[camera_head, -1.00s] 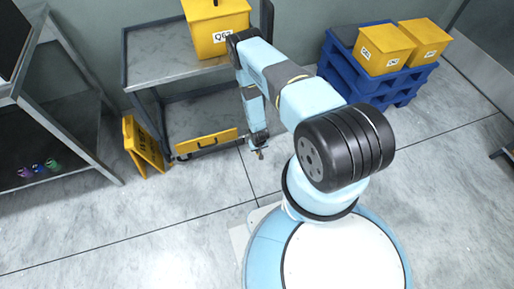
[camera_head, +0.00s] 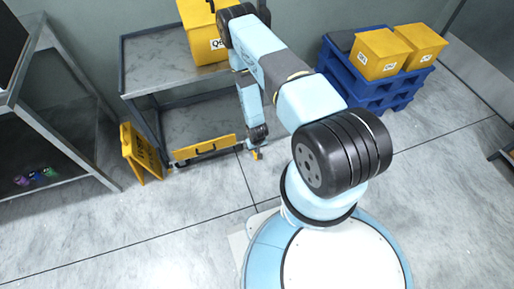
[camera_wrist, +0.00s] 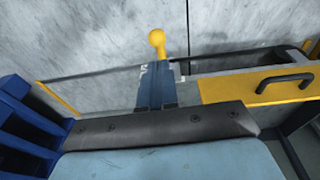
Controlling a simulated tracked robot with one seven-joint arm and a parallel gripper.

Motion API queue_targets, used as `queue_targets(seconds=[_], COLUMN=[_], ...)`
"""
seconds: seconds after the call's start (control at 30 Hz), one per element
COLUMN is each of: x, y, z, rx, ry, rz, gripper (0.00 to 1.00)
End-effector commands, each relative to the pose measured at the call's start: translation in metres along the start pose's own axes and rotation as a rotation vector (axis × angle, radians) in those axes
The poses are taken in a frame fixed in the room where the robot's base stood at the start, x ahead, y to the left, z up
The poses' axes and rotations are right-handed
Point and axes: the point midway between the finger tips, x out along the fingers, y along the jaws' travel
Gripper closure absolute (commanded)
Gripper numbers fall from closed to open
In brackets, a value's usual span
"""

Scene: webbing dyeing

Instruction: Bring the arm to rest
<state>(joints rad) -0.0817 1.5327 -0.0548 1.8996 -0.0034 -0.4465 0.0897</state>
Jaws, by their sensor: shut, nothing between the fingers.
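My arm reaches up from the base and bends down in front of the grey trolley (camera_head: 175,68). My gripper (camera_head: 257,134) hangs at the trolley's front right corner in the head view, small and dark. It is shut and empty. A small yellow part (camera_head: 256,154) shows just below it, near the floor. The wrist view shows a yellow rounded knob (camera_wrist: 157,40) above a dark blue-grey upright piece (camera_wrist: 156,88). I cannot tell whether my gripper touches the trolley.
A yellow bin (camera_head: 205,35) stands on top. A folded yellow sign (camera_head: 142,153) leans at left. Blue pallets (camera_head: 385,92) with yellow bins stand right. A rack (camera_head: 52,130) is far left. Front floor is clear.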

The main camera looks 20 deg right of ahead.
Motion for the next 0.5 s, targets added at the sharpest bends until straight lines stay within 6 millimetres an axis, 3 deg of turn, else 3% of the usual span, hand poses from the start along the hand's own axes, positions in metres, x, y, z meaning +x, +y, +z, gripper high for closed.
queue_targets(seconds=[0.2, 0.5], x=[-0.025, -0.031], y=[0.0, 0.001], z=[0.005, 0.006], rx=[0.0, 0.002], ry=[0.0, 0.0], rz=[0.0, 0.0], gripper=[1.0, 1.0])
